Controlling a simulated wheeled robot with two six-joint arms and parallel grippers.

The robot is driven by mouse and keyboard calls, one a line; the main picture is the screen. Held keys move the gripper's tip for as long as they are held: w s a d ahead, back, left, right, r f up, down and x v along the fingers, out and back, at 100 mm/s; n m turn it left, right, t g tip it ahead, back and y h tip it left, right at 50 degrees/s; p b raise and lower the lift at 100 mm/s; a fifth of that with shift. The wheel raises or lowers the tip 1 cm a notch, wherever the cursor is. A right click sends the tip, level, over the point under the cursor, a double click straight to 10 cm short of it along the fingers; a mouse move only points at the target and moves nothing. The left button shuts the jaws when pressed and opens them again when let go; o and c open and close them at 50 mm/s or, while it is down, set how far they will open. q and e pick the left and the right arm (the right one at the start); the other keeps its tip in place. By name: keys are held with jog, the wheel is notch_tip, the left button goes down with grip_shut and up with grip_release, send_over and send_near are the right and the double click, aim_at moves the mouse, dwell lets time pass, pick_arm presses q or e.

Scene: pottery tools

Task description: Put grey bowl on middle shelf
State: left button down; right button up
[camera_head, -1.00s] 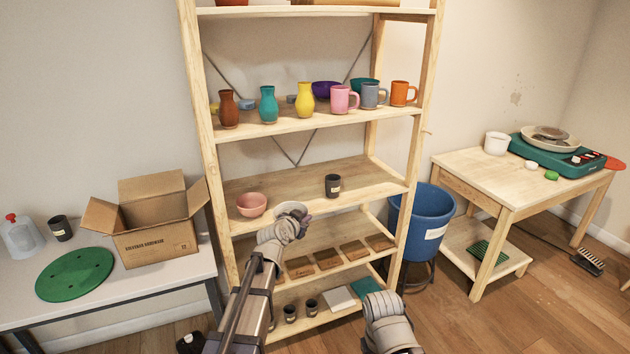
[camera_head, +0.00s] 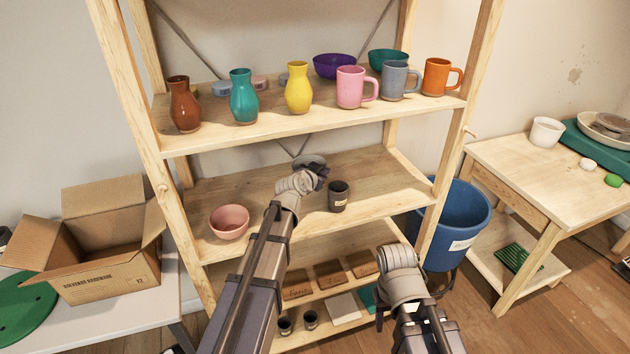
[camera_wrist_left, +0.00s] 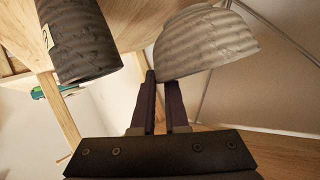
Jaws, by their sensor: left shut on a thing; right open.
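The grey bowl (camera_wrist_left: 205,42) is between the fingers of my left gripper (camera_wrist_left: 158,78) in the left wrist view, pinched at its rim. In the head view the bowl (camera_head: 309,160) shows just beyond my left gripper (camera_head: 318,174), over the middle shelf (camera_head: 270,188). I cannot tell whether it touches the shelf board. A pink bowl (camera_head: 229,222) sits on that shelf to the left, and a dark cup (camera_head: 339,196) stands to the right of the gripper. The dark cup also shows close by in the left wrist view (camera_wrist_left: 82,42). My right gripper (camera_head: 380,322) is low, in front of the rack, empty.
The shelf above holds vases, mugs and bowls, including a yellow vase (camera_head: 298,88) and a pink mug (camera_head: 352,88). Wooden plaques (camera_head: 330,273) lie on the shelf below. A blue bin (camera_head: 455,225) stands right of the rack; a cardboard box (camera_head: 95,245) is at left.

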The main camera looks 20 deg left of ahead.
pick_arm(q)
jog(key=shift+w+a+r, duration=0.15)
jog(key=shift+w+r, duration=0.05)
jog(key=shift+r, duration=0.05)
jog(key=shift+n, duration=0.3)
jog(key=a+r+p, duration=0.1)
jog(key=p, duration=0.1)
jog(key=s+a+r+p, duration=0.1)
jog(key=a+r+p, duration=0.1)
jog(key=s+a+r+p, duration=0.1)
jog(key=p, duration=0.1)
jog(key=shift+a+r, duration=0.15)
jog(key=shift+r, duration=0.1)
notch_tip(320, 180, down, 11)
jog(key=b, duration=1)
jog(key=shift+r+b, duration=0.15)
jog(key=shift+b, duration=0.2)
jog(key=shift+r, duration=0.15)
jog(key=c, duration=0.9)
grip_release()
jog(key=shift+r+p+v, duration=0.15)
jog(key=shift+p+v, duration=1.2)
jog(key=shift+v, duration=1.65)
jog(key=shift+r+p+v, duration=0.15)
jog(key=shift+p+v, duration=1.2)
jog(key=shift+v, duration=1.65)
